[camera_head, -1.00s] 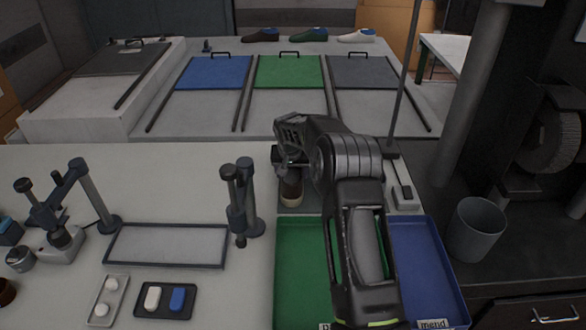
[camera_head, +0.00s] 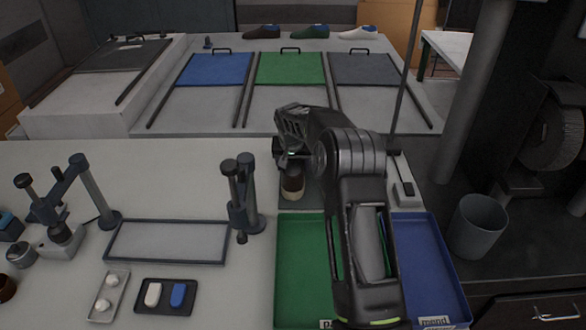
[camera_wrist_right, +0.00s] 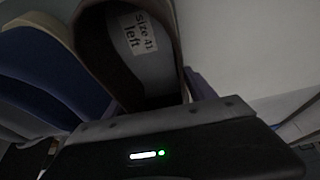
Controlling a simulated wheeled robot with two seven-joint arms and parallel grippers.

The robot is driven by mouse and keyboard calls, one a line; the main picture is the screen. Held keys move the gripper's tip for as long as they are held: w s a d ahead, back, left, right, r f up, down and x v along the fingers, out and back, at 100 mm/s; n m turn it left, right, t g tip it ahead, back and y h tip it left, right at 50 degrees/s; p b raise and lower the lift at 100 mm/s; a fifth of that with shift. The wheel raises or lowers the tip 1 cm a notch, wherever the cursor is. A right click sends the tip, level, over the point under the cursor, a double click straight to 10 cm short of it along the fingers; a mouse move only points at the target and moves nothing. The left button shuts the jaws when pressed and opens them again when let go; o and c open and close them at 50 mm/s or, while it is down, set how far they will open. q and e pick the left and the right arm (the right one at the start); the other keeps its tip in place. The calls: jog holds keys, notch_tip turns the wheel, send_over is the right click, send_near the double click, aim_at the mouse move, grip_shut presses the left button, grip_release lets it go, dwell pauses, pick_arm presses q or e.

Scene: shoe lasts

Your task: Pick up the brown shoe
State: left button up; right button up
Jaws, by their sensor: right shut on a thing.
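The brown shoe (camera_head: 293,183) is at the far end of the table, beyond the green tray, partly hidden by my right gripper (camera_head: 291,158). In the right wrist view the brown shoe (camera_wrist_right: 171,45) fills the upper middle, its opening facing the camera, with an insole label reading "Size 41 left". My right gripper is shut on the shoe, but its fingertips are mostly hidden. I cannot tell whether the shoe is clear of the surface under it. My left gripper is not in view.
A green tray (camera_head: 298,262) and a blue tray (camera_head: 432,262) stand nearer, partly behind my right arm. A dark post stand (camera_head: 243,200) is to the left. Another dark brown shoe (camera_head: 262,32) sits on the back counter. In the right wrist view, dark blue curved shapes (camera_wrist_right: 50,75) lie beside the held shoe.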

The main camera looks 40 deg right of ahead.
aim_at(293, 168)
notch_tip(293, 168, up, 9)
jog(key=b, duration=0.1)
jog(key=shift+f, duration=0.15)
dwell(0.6)
